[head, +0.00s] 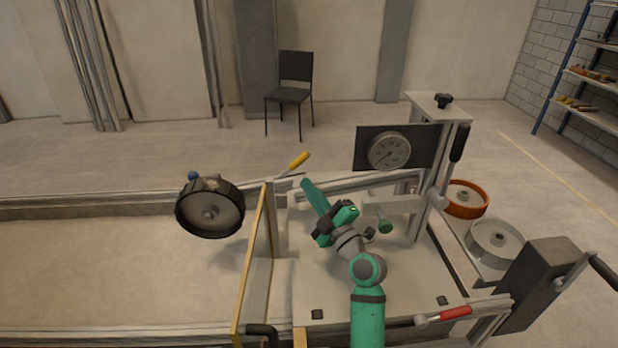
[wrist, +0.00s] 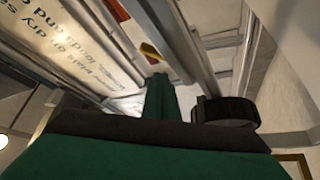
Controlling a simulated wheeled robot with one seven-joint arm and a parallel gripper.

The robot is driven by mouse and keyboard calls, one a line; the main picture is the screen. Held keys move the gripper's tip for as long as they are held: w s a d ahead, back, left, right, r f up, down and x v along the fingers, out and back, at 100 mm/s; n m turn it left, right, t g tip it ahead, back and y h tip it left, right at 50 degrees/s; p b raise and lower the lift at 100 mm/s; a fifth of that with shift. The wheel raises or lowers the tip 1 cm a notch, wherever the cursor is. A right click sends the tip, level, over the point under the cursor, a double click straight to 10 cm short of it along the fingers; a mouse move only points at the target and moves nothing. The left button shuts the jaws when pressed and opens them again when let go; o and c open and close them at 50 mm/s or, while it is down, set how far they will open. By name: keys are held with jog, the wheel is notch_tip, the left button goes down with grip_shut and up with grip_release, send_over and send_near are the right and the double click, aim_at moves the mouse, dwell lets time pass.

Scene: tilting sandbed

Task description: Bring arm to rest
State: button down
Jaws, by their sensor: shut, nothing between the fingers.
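My green arm (head: 368,310) rises from the bottom of the head view and bends over the pale bed of the tilting rig (head: 320,285). My gripper (head: 306,184) points up and left, near the rig's far rail. Its green fingers are together with nothing between them. In the wrist view, the shut fingers (wrist: 158,80) point towards a yellow handle (wrist: 150,50), apparently without holding it. The same yellow-tipped lever (head: 299,161) shows beyond the fingertips in the head view.
A black handwheel (head: 209,208) stands left of the wooden-edged partition (head: 256,265). A dial gauge (head: 389,151) and its post (head: 430,190) are at right. A chair (head: 289,95) stands behind.

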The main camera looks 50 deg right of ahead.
jog(key=shift+v, duration=0.8)
jog(key=shift+f, duration=0.1)
